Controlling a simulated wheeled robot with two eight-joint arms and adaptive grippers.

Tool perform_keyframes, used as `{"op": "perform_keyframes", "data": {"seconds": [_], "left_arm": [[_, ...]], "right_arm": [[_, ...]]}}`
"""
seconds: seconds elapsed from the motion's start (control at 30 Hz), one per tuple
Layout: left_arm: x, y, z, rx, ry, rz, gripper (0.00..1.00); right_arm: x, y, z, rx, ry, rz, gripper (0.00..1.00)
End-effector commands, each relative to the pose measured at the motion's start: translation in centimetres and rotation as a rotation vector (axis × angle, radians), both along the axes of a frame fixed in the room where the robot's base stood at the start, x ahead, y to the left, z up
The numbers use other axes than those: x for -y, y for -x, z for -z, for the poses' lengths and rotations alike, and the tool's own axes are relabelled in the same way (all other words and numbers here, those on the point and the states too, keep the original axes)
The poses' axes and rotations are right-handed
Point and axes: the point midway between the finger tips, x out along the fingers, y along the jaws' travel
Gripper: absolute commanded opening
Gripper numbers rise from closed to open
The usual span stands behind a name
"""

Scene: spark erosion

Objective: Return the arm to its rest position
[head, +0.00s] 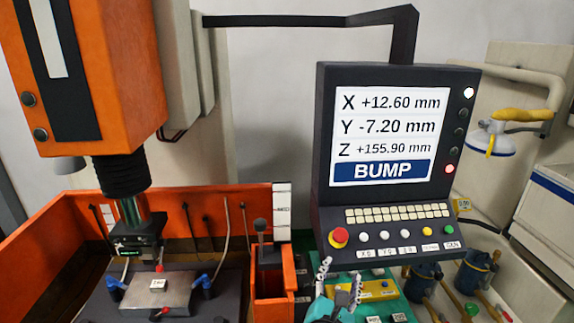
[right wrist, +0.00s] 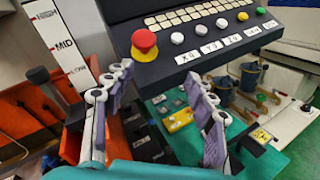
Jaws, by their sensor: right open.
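My right gripper (head: 340,281) is at the lower middle of the head view, below the control panel. In the right wrist view its two fingers (right wrist: 155,110) stand apart with nothing between them. The control panel (head: 325,150) hangs from a black arm and shows X +12.60, Y -7.20, Z +155.90 mm and the word BUMP. Its red emergency button (right wrist: 144,42) is above and beyond the fingers in the right wrist view, apart from them. My left gripper is not in view.
An orange tank (head: 50,235) with a work block (head: 158,291) under the machine head (head: 125,80) is at the left. A green mat (right wrist: 190,105) with a yellow block (right wrist: 180,120) lies below the panel. Pump-like canisters (head: 474,270) stand at the right.

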Motion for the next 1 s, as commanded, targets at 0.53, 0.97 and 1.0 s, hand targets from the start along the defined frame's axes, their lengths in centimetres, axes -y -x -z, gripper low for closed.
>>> {"op": "perform_keyframes", "data": {"seconds": [0.53,0.97,1.0], "left_arm": [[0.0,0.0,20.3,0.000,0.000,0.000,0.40],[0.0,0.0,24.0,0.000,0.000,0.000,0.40],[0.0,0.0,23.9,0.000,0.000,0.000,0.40]], "right_arm": [[5.9,11.3,32.1,0.111,-1.802,0.826,0.56],[2.8,14.2,36.3,0.214,-2.294,1.170,0.56],[2.8,14.2,36.2,0.213,-2.293,1.168,0.56]]}}
